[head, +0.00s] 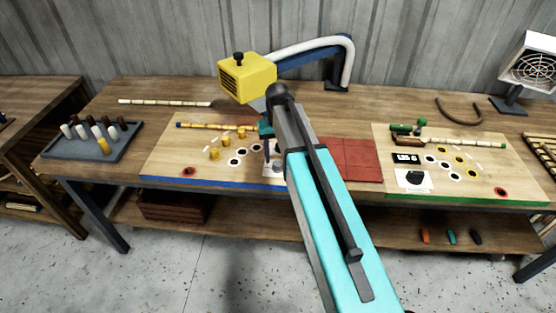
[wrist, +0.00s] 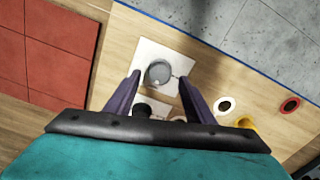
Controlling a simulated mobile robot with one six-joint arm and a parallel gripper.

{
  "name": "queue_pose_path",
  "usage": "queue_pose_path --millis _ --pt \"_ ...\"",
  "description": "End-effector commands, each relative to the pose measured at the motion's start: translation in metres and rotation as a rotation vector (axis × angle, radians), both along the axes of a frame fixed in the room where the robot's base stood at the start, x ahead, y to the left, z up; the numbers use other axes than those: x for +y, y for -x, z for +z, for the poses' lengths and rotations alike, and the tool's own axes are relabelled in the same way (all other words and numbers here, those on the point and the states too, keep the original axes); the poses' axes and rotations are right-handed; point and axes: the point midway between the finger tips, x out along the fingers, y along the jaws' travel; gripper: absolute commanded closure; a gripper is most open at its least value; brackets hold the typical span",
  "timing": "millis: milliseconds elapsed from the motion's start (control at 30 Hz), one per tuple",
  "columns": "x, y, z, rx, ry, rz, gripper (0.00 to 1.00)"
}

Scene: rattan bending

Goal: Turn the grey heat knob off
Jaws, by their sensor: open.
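The grey heat knob (wrist: 158,73) is a round dial on a white square plate (wrist: 150,52) in the wrist view. My gripper (wrist: 160,82) is open, with one purple finger to each side of the knob in the picture. I cannot tell whether either finger touches it. A dark round part (wrist: 143,108) shows between the fingers, partly covered by my gripper.
A second board (head: 455,188) has a black knob (head: 414,178). A yellow heater (head: 246,78) hangs above the bench.

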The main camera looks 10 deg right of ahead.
Motion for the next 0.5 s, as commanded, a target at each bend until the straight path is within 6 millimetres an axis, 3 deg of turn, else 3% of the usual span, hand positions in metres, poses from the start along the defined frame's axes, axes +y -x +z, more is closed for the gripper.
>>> queue_pose_path --millis 300,500 --pt "-0.001 0.000 -0.027 0.001 0.000 -0.001 0.51" --pt "-0.001 0.000 -0.034 -0.001 0.000 -0.001 0.51"
